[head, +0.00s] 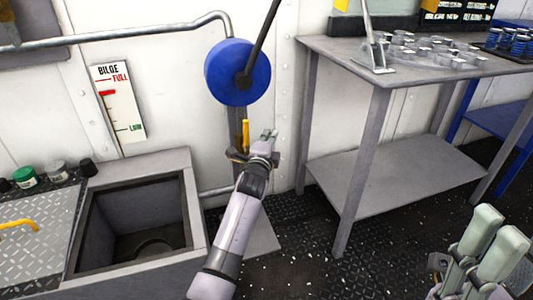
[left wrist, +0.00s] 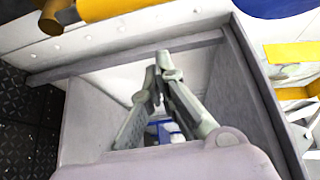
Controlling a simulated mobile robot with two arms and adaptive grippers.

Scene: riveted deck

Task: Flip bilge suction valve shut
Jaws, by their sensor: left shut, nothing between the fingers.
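The valve's yellow lever (head: 246,134) stands upright on a brownish pipe below the blue wheel-shaped pump body (head: 238,72) at the wall. My left gripper (head: 270,135) is just right of the lever, its fingers shut and empty. Whether it touches the lever cannot be told. In the left wrist view the fingertips (left wrist: 160,62) meet at a point with nothing between them. Yellow parts (left wrist: 290,52) show to their right there; which one is the lever is unclear. My right gripper (head: 492,245) is at the lower right, away from the valve; its finger gap is unclear.
A bilge level gauge (head: 118,105) is on the wall, its red marker near FULL. An open grey bilge well (head: 190,225) lies below left. A grey metal table (head: 345,85) with small cups stands right. Deck floor is clear around the table legs.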

